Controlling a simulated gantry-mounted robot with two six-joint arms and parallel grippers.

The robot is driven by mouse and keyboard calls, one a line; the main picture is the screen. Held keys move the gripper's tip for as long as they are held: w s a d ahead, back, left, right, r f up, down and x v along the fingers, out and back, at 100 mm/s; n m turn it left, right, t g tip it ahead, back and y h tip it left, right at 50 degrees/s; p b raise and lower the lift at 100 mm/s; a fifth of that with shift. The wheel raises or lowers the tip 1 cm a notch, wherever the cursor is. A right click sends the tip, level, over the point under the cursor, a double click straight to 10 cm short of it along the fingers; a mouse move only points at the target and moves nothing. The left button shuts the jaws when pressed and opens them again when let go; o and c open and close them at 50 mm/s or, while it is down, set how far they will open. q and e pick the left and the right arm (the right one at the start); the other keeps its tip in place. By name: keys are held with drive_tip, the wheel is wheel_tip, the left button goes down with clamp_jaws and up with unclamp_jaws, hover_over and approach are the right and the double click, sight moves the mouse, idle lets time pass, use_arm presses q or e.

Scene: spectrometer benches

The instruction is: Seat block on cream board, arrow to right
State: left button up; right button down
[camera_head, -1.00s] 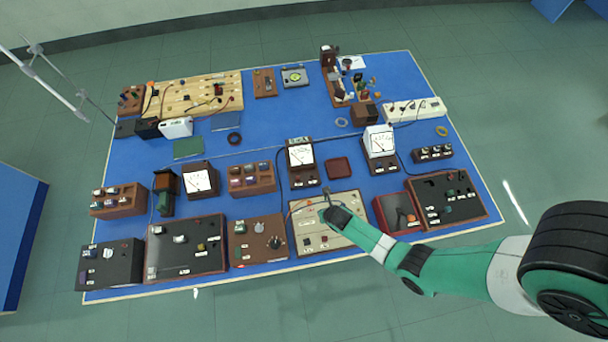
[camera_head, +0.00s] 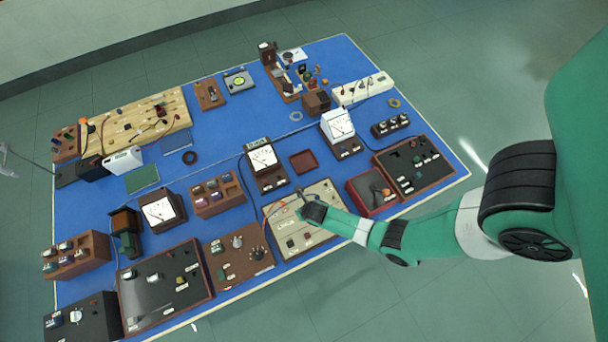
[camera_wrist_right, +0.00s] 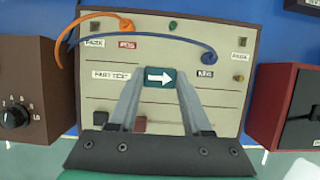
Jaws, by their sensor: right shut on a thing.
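The block (camera_wrist_right: 160,77) is a small teal piece with a white arrow on its upper face. In the right wrist view the arrow points right. My right gripper (camera_wrist_right: 161,82) is shut on it, with one finger on each side. The block is over the upper middle of the cream board (camera_wrist_right: 215,99), between the "PART TEST" and "NEG" labels. I cannot tell whether it touches the board. In the head view my right gripper (camera_head: 303,197) is over the far part of the cream board (camera_head: 275,222), and the block is too small to make out.
An orange wire (camera_wrist_right: 73,28) and a blue wire (camera_wrist_right: 150,36) arch across the board's top, close beyond the block. A brown box with a knob (camera_wrist_right: 40,98) stands left of the board, a red box (camera_wrist_right: 266,105) right. Two small dark pieces lie near the board's front.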

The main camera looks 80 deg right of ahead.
drive_tip(key=shift+f+b, duration=1.25)
drive_tip(key=shift+f, duration=0.45)
drive_tip(key=shift+c, duration=1.3)
unclamp_jaws()
drive_tip(key=shift+r, duration=0.15)
drive_tip(key=p+v, duration=0.9)
drive_tip(key=v, duration=0.2)
drive_tip(key=shift+r+p, duration=0.2)
drive_tip(key=shift+p, duration=0.1)
drive_tip(key=shift+s+a, duration=0.1)
